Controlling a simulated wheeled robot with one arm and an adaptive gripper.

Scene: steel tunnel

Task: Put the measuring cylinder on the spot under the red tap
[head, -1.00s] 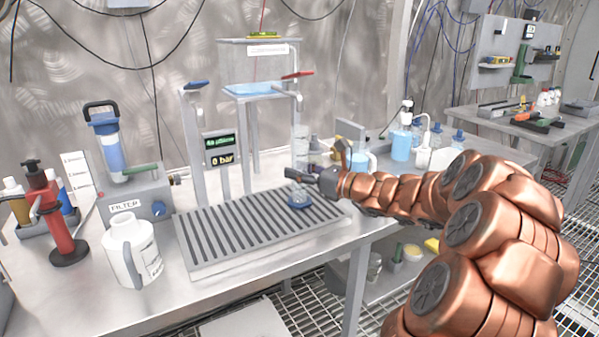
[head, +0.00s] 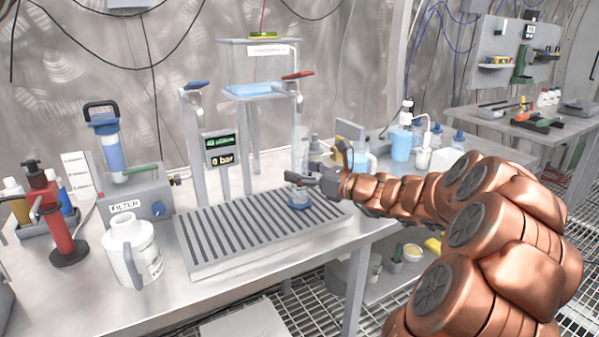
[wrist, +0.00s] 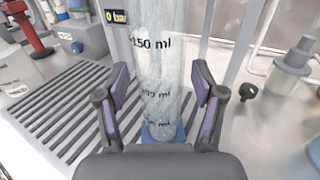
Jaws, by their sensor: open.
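The measuring cylinder (head: 300,150) is a tall clear tube on a blue base. It stands upright on the slatted drain tray (head: 215,249), at its right end and below the red tap (head: 298,77). My gripper (head: 312,178) is at the cylinder's lower part, coming from the right. In the wrist view the cylinder (wrist: 158,60) stands between my two purple-padded fingers, with a gap on each side. Its blue base is partly hidden by my gripper. The exact spot under the tap is hidden by the base.
A blue tap (head: 196,87) stands left of the red one, with a pressure display (head: 222,149) between. A white jug (head: 131,250) and the filter unit (head: 138,193) are at left. Bottles (head: 401,140) stand behind my arm. The tray's left part is bare.

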